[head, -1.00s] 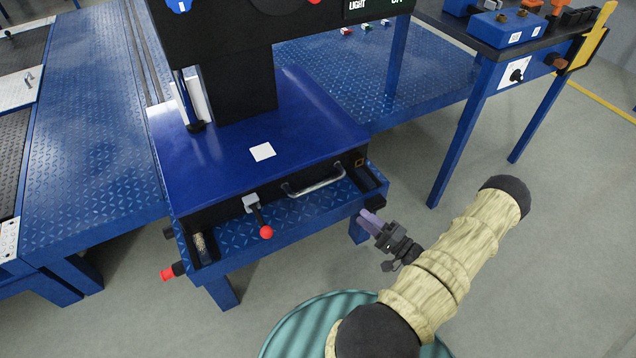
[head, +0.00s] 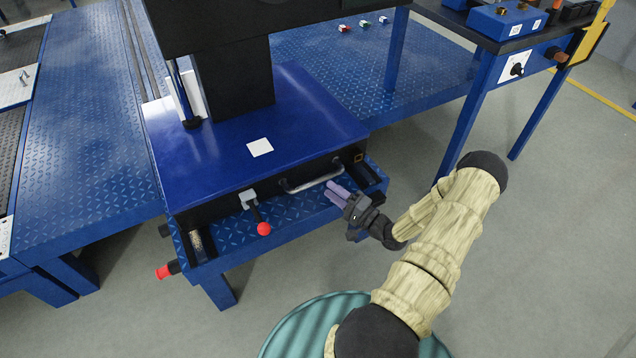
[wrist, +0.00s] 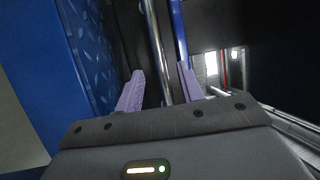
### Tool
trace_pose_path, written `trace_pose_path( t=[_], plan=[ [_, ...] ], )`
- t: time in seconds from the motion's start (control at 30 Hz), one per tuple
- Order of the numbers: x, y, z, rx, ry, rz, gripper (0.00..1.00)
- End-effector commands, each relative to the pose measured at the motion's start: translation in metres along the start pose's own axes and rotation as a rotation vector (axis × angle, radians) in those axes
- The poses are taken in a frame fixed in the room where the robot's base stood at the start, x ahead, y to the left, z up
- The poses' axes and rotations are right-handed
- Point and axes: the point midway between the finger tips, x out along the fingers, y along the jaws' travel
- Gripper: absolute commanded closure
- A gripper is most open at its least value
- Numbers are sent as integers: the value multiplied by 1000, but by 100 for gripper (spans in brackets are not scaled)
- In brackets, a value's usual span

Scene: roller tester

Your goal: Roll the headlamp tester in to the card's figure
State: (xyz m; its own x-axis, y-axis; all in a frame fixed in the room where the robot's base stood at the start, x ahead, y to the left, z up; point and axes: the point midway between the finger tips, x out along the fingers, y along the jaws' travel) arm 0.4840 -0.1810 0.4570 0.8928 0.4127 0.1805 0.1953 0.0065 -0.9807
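The headlamp tester is a blue-topped box (head: 310,112) with a black column (head: 232,85), standing on a blue tread-plate stand (head: 290,216). A silver bar handle (head: 308,183) is on its front face. A lever with a red ball (head: 263,228) is left of the handle. A blank-looking white card (head: 260,147) lies on the top; I read no figure on it. My gripper (head: 336,190) is open, just in front of the handle's right end. In the wrist view its lavender fingers (wrist: 160,88) straddle the handle bar (wrist: 156,45), with gaps on both sides; depth is unclear.
A red-tipped knob (head: 165,271) sticks out at the stand's left end. A blue-legged bench (head: 470,115) stands on the right with blue boxes. Tread-plate platforms (head: 90,130) lie left and behind. Grey floor (head: 410,160) is open between stand and bench.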

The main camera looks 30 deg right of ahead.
Motion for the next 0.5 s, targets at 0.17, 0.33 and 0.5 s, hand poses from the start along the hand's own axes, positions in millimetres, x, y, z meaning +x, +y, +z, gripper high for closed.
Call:
trace_pose_path(
  t=[0.17,0.33,0.5],
  plan=[
    [32,2,1,-1,-3,-1,62],
    [54,1,1,0,-3,0,62],
    [61,0,0,0,-1,1,62]
  ],
)
